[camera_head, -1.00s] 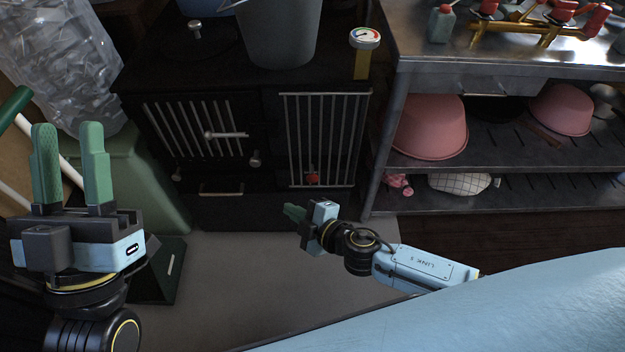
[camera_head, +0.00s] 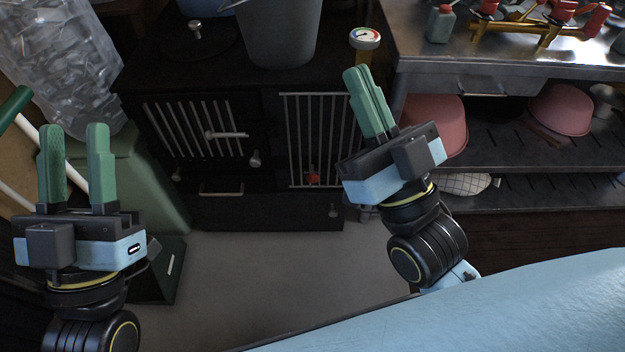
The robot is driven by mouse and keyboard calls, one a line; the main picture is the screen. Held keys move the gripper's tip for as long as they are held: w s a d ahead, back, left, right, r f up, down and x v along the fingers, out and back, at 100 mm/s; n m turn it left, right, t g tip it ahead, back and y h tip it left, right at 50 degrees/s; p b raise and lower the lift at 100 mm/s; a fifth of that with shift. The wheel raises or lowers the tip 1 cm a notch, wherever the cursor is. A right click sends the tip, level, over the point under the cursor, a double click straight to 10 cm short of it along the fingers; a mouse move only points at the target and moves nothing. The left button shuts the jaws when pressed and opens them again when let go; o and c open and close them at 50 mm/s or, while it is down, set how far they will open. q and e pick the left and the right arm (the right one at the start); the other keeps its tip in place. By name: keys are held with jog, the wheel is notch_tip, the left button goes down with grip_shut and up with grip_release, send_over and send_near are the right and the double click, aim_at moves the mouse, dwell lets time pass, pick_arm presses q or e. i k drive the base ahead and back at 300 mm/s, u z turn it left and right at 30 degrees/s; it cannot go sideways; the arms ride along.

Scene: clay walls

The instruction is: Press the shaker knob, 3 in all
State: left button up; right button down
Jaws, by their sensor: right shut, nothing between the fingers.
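A dark stove (camera_head: 225,90) with two barred doors stands ahead. A small red knob (camera_head: 313,177) shows low on its right barred door, and a silver knob (camera_head: 256,159) sits to the left; I cannot tell for sure which is the shaker knob. My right gripper (camera_head: 357,76) is shut and empty, raised in front of the stove's right edge, its green fingers pointing up just below the gauge. It appears to touch nothing. My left gripper (camera_head: 75,128) is open and empty at the far left, fingers up.
A grey bucket (camera_head: 275,35) and a round gauge (camera_head: 364,39) are on the stove top. A metal bench (camera_head: 480,68) with pink bowls (camera_head: 560,110) on its shelf stands right. A green bin (camera_head: 150,175) is at left. The floor before the stove is clear.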

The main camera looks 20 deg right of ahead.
aim_at(311, 178)
jog(key=k, duration=1.35)
jog(key=u, duration=0.55)
jog(key=i, duration=1.4)
jog(key=z, duration=0.8)
jog(key=i, duration=0.4)
jog(key=z, duration=0.35)
